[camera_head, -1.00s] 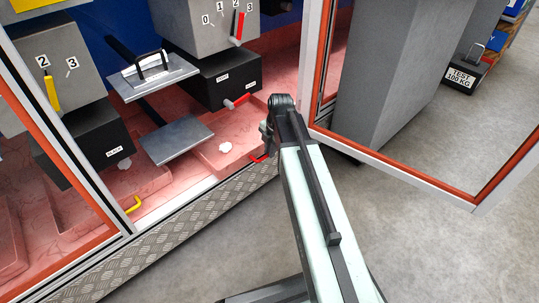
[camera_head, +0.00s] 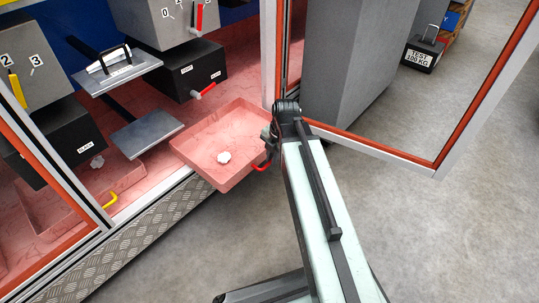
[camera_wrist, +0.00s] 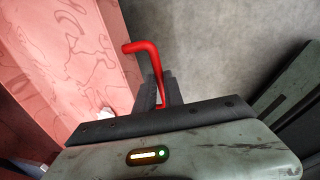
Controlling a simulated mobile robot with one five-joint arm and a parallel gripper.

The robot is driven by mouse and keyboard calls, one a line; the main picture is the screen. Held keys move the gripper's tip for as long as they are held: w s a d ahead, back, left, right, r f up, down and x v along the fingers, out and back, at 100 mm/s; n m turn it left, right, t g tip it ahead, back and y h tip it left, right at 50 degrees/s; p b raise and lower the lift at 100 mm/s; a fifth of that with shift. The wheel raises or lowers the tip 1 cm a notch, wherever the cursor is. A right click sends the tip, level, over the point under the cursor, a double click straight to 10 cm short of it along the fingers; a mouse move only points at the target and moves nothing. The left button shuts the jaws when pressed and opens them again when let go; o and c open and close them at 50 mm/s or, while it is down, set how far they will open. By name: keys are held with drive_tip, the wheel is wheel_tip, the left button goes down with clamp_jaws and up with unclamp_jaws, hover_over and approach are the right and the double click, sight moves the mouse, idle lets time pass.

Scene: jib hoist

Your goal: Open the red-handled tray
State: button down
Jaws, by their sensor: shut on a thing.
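The red-handled tray (camera_head: 215,160) is a shallow pinkish-red tray, drawn out past the cabinet's front edge in the head view. A white lump (camera_head: 224,158) lies on its floor. Its red handle (camera_head: 262,167) is at its front right side, partly hidden by my arm. In the wrist view the tray (camera_wrist: 75,55) fills the left, and the red handle (camera_wrist: 150,55) runs down between my fingers. My gripper (camera_wrist: 160,92) is shut on the handle. In the head view my gripper (camera_head: 268,140) is at the tray's right edge, its fingers mostly hidden.
An open orange-framed door (camera_head: 400,160) stands to the right of the tray. A yellow handle (camera_head: 108,200) belongs to another tray at the left. A black box with a red lever (camera_head: 203,92) and a grey plate (camera_head: 145,133) sit behind. The grey floor in front is clear.

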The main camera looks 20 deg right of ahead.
drive_tip(key=shift+w+d, duration=0.15)
drive_tip(key=shift+d, duration=0.25)
drive_tip(key=c, duration=1.5)
unclamp_jaws()
drive_tip(key=shift+a, duration=0.1)
drive_tip(key=shift+o, duration=0.2)
drive_tip(key=shift+a, duration=0.15)
drive_tip(key=shift+r, duration=0.1)
wheel_tip(320, 180, up, 7)
drive_tip(key=s+p, duration=0.1)
drive_tip(key=p, duration=0.6)
drive_tip(key=shift+s+d+r+p, duration=0.2)
drive_tip(key=shift+d+p, duration=0.1)
drive_tip(key=shift+d, duration=0.1)
